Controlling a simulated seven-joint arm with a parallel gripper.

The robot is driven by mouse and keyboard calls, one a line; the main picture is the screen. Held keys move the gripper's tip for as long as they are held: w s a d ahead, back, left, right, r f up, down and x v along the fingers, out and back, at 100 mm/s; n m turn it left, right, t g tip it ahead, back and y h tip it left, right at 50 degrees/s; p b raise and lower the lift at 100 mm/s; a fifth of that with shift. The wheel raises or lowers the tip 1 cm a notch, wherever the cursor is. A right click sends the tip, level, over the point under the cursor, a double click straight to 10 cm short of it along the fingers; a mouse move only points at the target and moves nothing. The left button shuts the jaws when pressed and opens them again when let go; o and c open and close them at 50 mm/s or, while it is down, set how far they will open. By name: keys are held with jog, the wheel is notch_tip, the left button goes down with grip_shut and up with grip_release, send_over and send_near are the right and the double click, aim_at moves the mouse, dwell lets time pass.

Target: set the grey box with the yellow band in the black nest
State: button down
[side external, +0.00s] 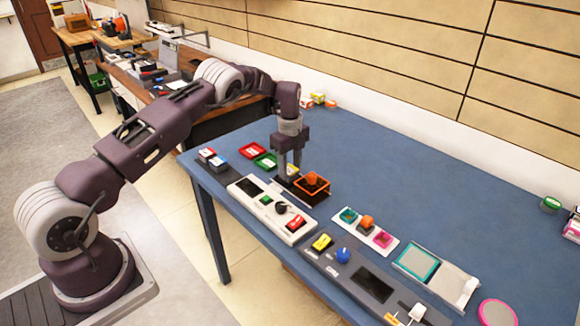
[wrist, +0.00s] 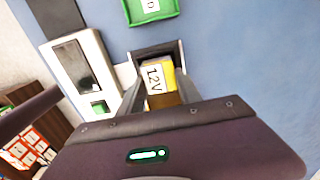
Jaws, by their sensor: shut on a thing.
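My gripper (side external: 290,177) points down over the near left part of the blue table. In the wrist view its fingers (wrist: 160,92) are shut on the grey box with the yellow band (wrist: 155,78); a white "12V" label and the yellow band show, and my gripper hides much of the rest. The black nest (wrist: 157,50) shows as a dark rim just beyond the box. The box is at or just above the nest; I cannot tell whether it touches the nest floor. In the side view the fingers largely hide the box and nest.
An orange-rimmed black tray (side external: 325,192) with an orange block stands close to the right of my gripper. Green (side external: 265,160) and red (side external: 251,150) trays lie to the left. A white control panel (side external: 268,208) lies in front.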

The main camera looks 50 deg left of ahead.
jog(key=shift+f, duration=0.15)
jog(key=shift+c, duration=1.6)
grip_release()
jog(key=shift+r, duration=3.8)
